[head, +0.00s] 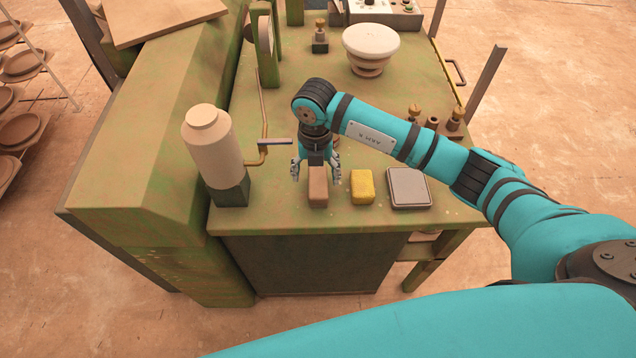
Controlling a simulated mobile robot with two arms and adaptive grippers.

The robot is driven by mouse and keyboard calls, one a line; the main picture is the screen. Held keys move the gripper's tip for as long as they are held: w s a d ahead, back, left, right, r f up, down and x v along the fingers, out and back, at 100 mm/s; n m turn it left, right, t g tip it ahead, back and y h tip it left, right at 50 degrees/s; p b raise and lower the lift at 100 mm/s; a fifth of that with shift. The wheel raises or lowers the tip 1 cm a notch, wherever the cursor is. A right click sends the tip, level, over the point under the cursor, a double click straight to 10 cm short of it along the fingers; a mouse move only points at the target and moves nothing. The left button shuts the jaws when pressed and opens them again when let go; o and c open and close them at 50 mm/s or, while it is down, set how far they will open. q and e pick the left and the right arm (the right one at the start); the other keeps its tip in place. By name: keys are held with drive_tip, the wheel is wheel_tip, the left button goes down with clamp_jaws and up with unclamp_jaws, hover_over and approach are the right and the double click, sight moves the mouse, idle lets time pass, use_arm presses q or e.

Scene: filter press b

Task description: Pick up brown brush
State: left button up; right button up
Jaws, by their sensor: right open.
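The brown brush (318,188) looks like a small brown block and sits near the front edge of the green press table, left of a yellow sponge. My right gripper (316,177) reaches in from the right and points down over the brush. Its two fingers are spread, one to each side of the brush's far end. I cannot tell whether they touch it. The far end of the brush is partly hidden by the gripper. My left gripper is not in view.
The yellow sponge (362,186) and a grey square pad (407,188) lie to the right of the brush. A cream bottle (211,143) in a dark green holder and a bent brass rod (263,125) stand to the left. A white round-topped piece (370,45) stands farther back.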

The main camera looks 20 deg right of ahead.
sight(318, 181)
drive_tip(key=f, duration=0.1)
drive_tip(key=f+p, duration=0.1)
drive_tip(key=f, duration=0.2)
drive_tip(key=shift+w+d+f+p, duration=0.2)
drive_tip(key=shift+d+p, duration=0.1)
drive_tip(key=shift+d, duration=0.1)
drive_tip(key=shift+f, duration=0.3)
drive_tip(key=shift+c, duration=0.4)
drive_tip(key=c, duration=1.2)
drive_tip(key=shift+r, duration=0.1)
drive_tip(key=shift+c, duration=0.2)
wheel_tip(318, 181, up, 9)
drive_tip(key=shift+w+b, duration=0.1)
drive_tip(key=shift+b, duration=1)
drive_tip(key=shift+r, duration=0.45)
